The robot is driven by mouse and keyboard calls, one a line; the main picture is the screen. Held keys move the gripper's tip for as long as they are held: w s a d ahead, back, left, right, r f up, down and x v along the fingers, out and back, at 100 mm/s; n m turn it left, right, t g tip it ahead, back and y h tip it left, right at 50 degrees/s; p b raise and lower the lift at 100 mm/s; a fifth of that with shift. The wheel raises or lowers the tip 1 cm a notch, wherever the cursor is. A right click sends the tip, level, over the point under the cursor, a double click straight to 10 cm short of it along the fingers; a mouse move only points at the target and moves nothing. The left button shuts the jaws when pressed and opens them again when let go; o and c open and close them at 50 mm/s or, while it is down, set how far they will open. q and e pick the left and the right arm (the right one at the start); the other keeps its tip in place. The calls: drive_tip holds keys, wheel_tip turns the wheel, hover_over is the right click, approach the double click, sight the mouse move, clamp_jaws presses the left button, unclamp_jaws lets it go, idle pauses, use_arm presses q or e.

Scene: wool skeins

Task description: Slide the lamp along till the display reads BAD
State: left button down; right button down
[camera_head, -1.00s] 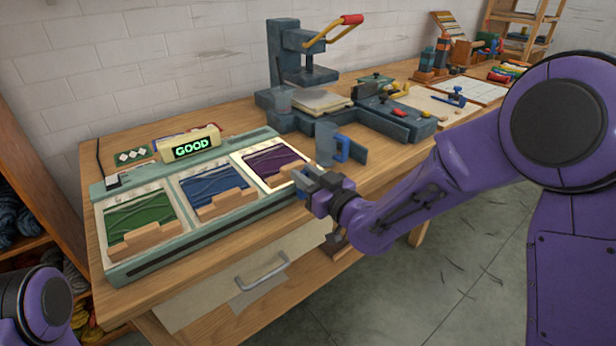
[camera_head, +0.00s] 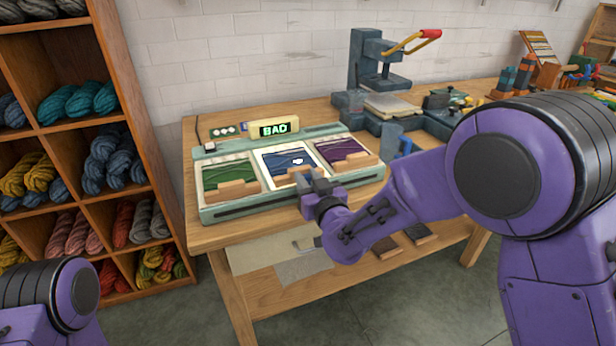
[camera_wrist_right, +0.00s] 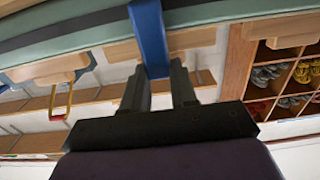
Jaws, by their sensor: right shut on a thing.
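The display (camera_head: 275,128) on the light box reads BAD in green letters. The light box (camera_head: 235,211) holds a green panel (camera_head: 222,172), a blue panel (camera_head: 278,159) and a purple panel (camera_head: 342,149) in a row. The blue one has the bright white surround and a small white mark. My right gripper (camera_head: 315,183) is at the box's front edge, by the blue panel. In the right wrist view my right gripper (camera_wrist_right: 159,82) is shut on a blue bar (camera_wrist_right: 149,35), seemingly the lamp's handle. The lamp itself is hidden. My left gripper is out of view.
A press with a red-tipped handle (camera_head: 405,42) stands behind to the right. Wool shelves (camera_head: 90,130) stand at the left. Wood in front of the box is clear.

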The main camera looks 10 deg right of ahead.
idle(0.3)
drive_tip(key=c, duration=0.9)
unclamp_jaws()
drive_tip(key=s, duration=0.3)
drive_tip(key=s+d, duration=0.1)
drive_tip(key=s, duration=0.3)
drive_tip(key=s+b, duration=0.1)
drive_tip(key=s, duration=0.2)
drive_tip(key=shift+s+d, duration=0.2)
drive_tip(key=shift+d, duration=0.15)
